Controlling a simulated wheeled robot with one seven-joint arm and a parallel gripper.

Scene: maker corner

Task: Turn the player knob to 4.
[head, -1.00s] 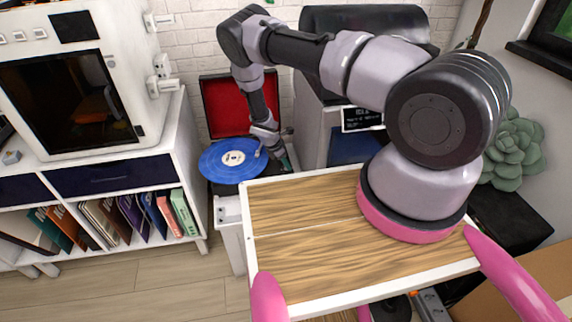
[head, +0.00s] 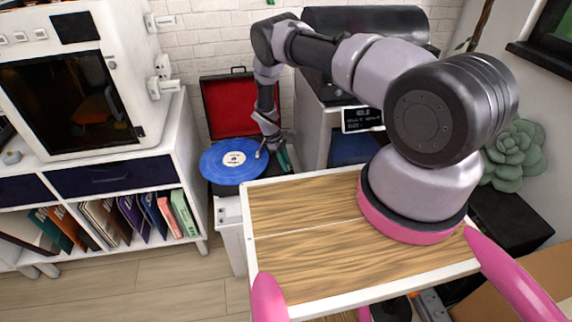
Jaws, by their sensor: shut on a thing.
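The record player (head: 228,111) is an open case with a red-lined lid, standing on a white cabinet. A blue record (head: 232,161) with a pale label lies on it. My gripper (head: 284,160) is at the right side of the player, pointing down, with its teal fingertips low beside the record. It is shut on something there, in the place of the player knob. The knob and its markings are hidden by my gripper and too small to make out, so its setting cannot be read.
A wooden board with a white rim (head: 340,302) fills the lower middle, in front of the player. A shelf with folders (head: 120,215) and a white boxed machine (head: 75,85) stand at left. A grey machine with a small display (head: 362,118) stands close to the right of my gripper.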

